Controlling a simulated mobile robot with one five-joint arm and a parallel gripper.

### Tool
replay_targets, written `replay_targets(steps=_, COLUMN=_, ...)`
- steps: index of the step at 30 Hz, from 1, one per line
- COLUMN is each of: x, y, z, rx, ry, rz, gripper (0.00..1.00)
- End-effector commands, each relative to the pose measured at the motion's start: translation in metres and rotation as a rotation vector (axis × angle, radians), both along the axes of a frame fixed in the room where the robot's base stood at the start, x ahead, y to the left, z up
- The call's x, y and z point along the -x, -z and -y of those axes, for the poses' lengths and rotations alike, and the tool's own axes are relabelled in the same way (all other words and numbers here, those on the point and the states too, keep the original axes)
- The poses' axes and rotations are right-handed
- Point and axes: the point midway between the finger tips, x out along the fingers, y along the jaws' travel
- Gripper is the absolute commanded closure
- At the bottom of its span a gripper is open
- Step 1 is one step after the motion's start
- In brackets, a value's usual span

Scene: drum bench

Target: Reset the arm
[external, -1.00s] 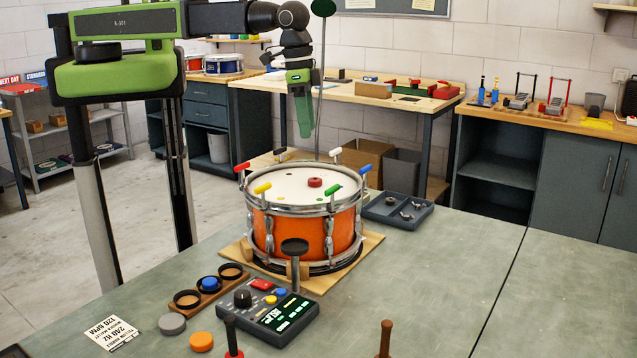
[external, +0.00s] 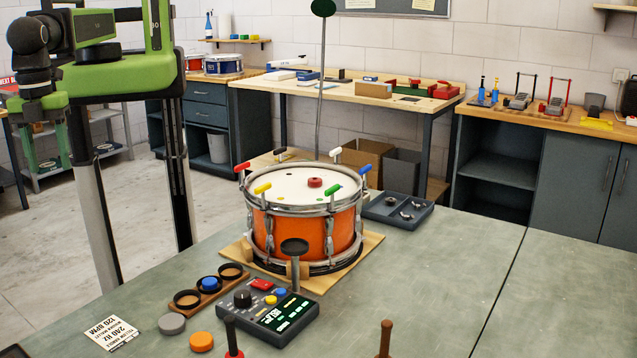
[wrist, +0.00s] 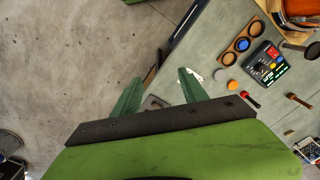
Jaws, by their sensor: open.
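My gripper (external: 54,155) is at the far left of the external view, pointing down over the floor beside the bench, clear of everything on it. In the wrist view its two green fingers (wrist: 160,92) are spread apart with nothing between them. The orange drum (external: 285,232) stands on its wooden board (external: 362,250) on the bench, with coloured-handled keys around its rim and a red puck (external: 315,182) on its head. In the wrist view only part of the drum (wrist: 300,8) shows, at the top right corner.
On the bench are a control box (external: 283,316), a wooden holder with round cups (external: 187,300), a grey disc (external: 171,323), an orange disc (external: 201,342), a printed card (external: 110,333) and a grey tray (external: 410,219). Floor (wrist: 75,60) lies left of the bench edge.

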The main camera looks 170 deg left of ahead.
Motion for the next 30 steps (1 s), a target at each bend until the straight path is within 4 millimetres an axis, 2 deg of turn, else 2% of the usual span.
replay_targets(steps=1, x=0.004, y=0.000, z=0.010, rx=0.000, ry=0.025, rz=-0.002, gripper=0.49)
replay_targets(steps=3, x=0.005, y=0.000, z=0.016, rx=0.001, ry=0.040, rz=-0.004, gripper=0.49)
replay_targets(steps=10, x=0.004, y=0.000, z=0.015, rx=0.001, ry=0.038, rz=-0.004, gripper=0.49)
replay_targets(steps=14, x=0.004, y=0.017, z=0.015, rx=0.001, ry=0.037, rz=-0.003, gripper=0.49)
replay_targets(steps=17, x=0.004, y=0.047, z=0.014, rx=0.001, ry=0.036, rz=-0.003, gripper=0.49)
replay_targets(steps=25, x=0.004, y=0.165, z=0.014, rx=0.001, ry=0.036, rz=-0.003, gripper=0.49)
replay_targets(steps=27, x=0.004, y=0.182, z=0.014, rx=0.001, ry=0.036, rz=-0.003, gripper=0.49)
replay_targets(steps=30, x=0.004, y=0.187, z=0.014, rx=0.001, ry=0.036, rz=-0.003, gripper=0.49)
